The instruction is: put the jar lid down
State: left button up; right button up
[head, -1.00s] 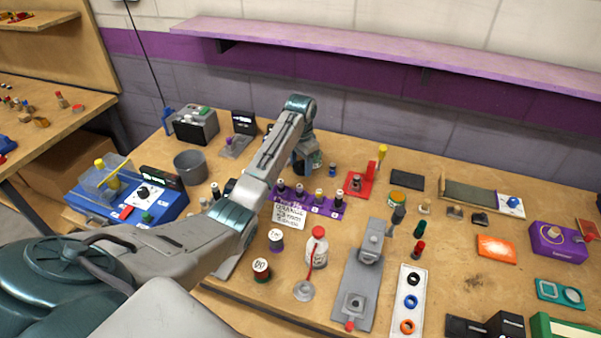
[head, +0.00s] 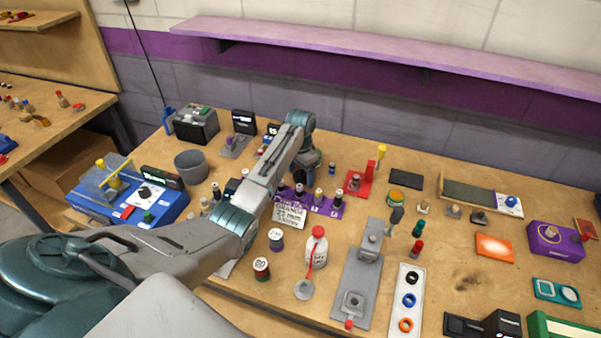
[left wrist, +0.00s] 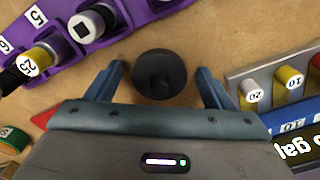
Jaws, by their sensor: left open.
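The jar lid appears to be a dark round disc with a raised knob (left wrist: 160,77) in the left wrist view. It lies on the wooden bench, between the spread fingers of my left gripper (left wrist: 159,70), with gaps on both sides. The fingers are open and do not seem to touch it. In the head view my left gripper (head: 311,172) points down behind the purple rack, and I cannot make out the lid there. I cannot tell the jar itself apart. My right gripper is not in view.
A purple numbered rack (head: 325,205) stands close to the gripper, with several capped pegs. It also shows in the left wrist view (left wrist: 130,15). A grey-blue holder with numbered pegs (left wrist: 245,88) is on the other side. A red stand (head: 359,188) is to the right.

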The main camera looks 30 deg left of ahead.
aim_at(301, 172)
pick_arm(q)
notch_tip(301, 172, up, 10)
jog(key=b, duration=0.2)
jog(key=shift+r+b, duration=0.15)
jog(key=shift+b, duration=0.15)
jog(key=shift+r+p, duration=1.05)
jog(key=shift+p, duration=0.3)
